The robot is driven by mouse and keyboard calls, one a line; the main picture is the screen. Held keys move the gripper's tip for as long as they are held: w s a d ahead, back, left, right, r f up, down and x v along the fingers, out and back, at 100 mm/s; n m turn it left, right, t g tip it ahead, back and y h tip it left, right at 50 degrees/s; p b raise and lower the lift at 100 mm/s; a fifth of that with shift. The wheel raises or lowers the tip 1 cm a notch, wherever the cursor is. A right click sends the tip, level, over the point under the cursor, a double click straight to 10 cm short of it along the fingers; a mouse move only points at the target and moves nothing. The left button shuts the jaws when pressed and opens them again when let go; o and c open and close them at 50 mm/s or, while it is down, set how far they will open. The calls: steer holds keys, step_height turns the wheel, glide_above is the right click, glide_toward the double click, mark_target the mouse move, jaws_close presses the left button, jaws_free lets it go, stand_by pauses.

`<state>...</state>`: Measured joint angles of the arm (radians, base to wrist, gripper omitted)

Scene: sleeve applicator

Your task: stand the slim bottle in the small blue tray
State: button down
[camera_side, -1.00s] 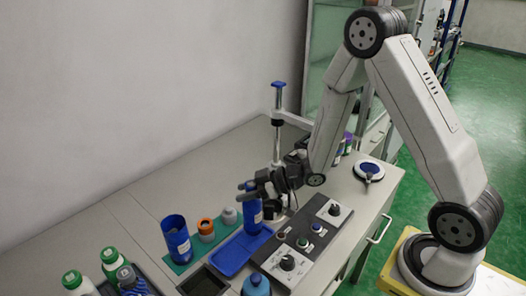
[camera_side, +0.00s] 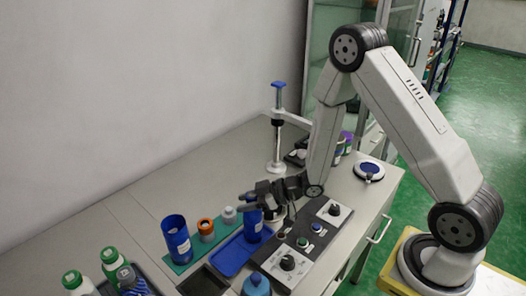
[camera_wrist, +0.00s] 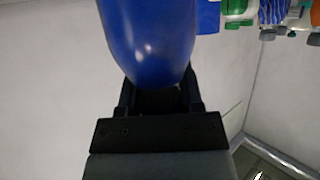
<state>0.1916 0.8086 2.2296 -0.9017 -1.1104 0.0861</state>
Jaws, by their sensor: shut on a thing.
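The slim blue bottle (camera_side: 252,226) is in my gripper (camera_side: 250,201), which is shut around its upper part. In the side view the bottle looks upright, with its lower end over the far end of the small blue tray (camera_side: 229,260). I cannot tell whether its base touches the tray floor. In the wrist view the bottle's blue body (camera_wrist: 150,40) fills the top middle, between the fingers of my gripper (camera_wrist: 160,97), and hides what lies behind it.
A blue cup (camera_side: 176,238), an orange-topped container (camera_side: 205,229) and a small grey-white bottle (camera_side: 229,215) stand left of the tray. A control panel (camera_side: 288,262) lies close on the right. A blue bottle (camera_side: 256,286) stands in front, beside a dark tray (camera_side: 205,282).

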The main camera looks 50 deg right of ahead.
steer(key=shift+c, duration=1.2)
jaws_free()
steer(key=shift+f, duration=0.1)
steer(key=v, duration=1.2)
